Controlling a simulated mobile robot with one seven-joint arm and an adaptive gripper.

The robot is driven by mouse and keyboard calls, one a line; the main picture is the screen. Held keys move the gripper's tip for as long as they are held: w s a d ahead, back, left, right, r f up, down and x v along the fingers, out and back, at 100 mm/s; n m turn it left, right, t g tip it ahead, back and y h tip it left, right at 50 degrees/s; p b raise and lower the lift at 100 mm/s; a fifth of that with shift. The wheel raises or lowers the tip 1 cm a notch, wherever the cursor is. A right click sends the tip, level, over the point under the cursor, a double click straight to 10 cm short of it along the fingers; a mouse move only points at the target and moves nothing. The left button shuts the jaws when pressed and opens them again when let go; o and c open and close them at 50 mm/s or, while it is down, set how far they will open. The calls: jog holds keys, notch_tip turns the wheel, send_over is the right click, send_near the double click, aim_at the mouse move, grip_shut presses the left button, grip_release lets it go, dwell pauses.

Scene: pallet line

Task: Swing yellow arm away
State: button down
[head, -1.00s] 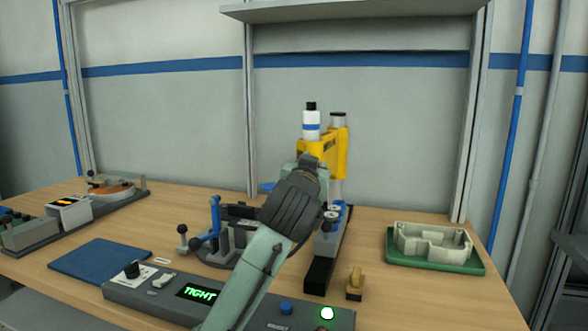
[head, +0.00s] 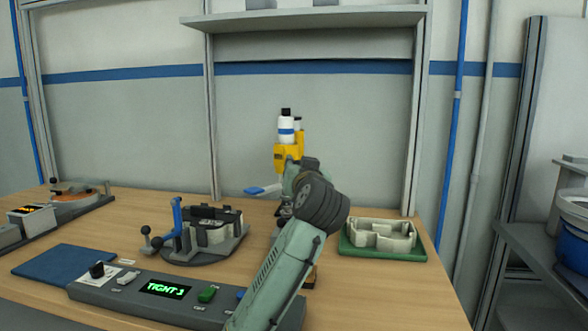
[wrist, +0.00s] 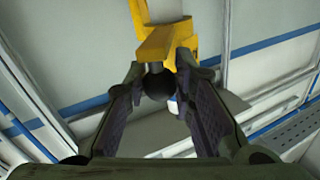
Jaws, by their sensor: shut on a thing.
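The yellow arm (head: 289,152) stands at the back of the bench and carries a white bottle (head: 286,125) with a black top and blue band. In the wrist view the yellow arm (wrist: 166,42) crosses the top, with a dark round knob (wrist: 158,86) below it. My gripper (head: 300,172) reaches up from the front right, at the yellow arm's lower end. In the wrist view my gripper (wrist: 160,80) has a finger on each side of the knob and is shut on it. My gripper and wrist hide much of the column under the arm.
A grey control panel (head: 130,288) with a lit "TIGHT" display (head: 165,289) lies in front. A dark round fixture (head: 205,235) with a blue lever stands left. A green tray (head: 349,246) with a pale housing (head: 380,234) is right. A shelf (head: 310,18) hangs above.

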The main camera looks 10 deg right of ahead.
jog(key=shift+d, duration=0.3)
jog(key=c, duration=1.3)
grip_release()
jog(key=shift+d, duration=0.2)
jog(key=shift+c, duration=0.2)
jog(key=shift+a, duration=0.1)
jog(key=shift+s+a, duration=0.1)
jog(key=shift+s, duration=0.05)
jog(key=s+a, duration=0.1)
jog(key=s, duration=1)
jog(key=shift+s, duration=0.4)
